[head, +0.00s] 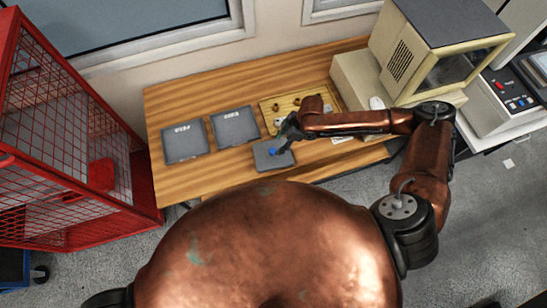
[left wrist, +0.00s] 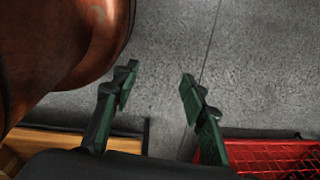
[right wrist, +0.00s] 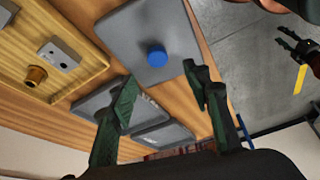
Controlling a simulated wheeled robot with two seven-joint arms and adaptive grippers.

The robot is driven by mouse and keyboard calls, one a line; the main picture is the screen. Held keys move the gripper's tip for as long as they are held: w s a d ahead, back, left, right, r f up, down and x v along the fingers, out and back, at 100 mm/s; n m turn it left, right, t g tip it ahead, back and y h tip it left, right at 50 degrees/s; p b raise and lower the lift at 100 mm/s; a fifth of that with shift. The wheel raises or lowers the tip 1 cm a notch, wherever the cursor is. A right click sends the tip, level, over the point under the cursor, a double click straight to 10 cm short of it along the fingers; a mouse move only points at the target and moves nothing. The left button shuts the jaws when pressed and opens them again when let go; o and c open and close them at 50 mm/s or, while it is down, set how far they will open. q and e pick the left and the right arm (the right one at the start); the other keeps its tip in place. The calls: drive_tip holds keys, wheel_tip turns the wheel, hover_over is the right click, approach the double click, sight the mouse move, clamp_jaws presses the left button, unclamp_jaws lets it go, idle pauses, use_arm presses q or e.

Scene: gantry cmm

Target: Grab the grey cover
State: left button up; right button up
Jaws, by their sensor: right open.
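The grey cover (head: 263,163) is a flat square plate with a blue knob, lying near the front edge of the wooden table. In the right wrist view the grey cover (right wrist: 125,30) shows its blue knob (right wrist: 157,56) just beyond my fingertips. My right gripper (head: 284,143) is over the cover, close to the knob. In the right wrist view my right gripper (right wrist: 160,78) is open with nothing held; contact with the knob is not seen. My left gripper (left wrist: 157,82) is open and empty above the floor.
Two labelled grey plates (head: 185,146) (head: 235,130) lie left of the cover. A wooden tray (head: 268,104) with brass parts is behind it. A beige machine (head: 400,55) stands at the right. A red mesh cage (head: 60,140) stands left of the table.

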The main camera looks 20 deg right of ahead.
sight(274, 150)
drive_tip(key=shift+d+f, duration=0.15)
drive_tip(key=shift+f, duration=0.45)
drive_tip(key=shift+x, duration=3.55)
drive_tip(key=shift+c, duration=0.6)
drive_tip(key=shift+w, duration=0.1)
clamp_jaws()
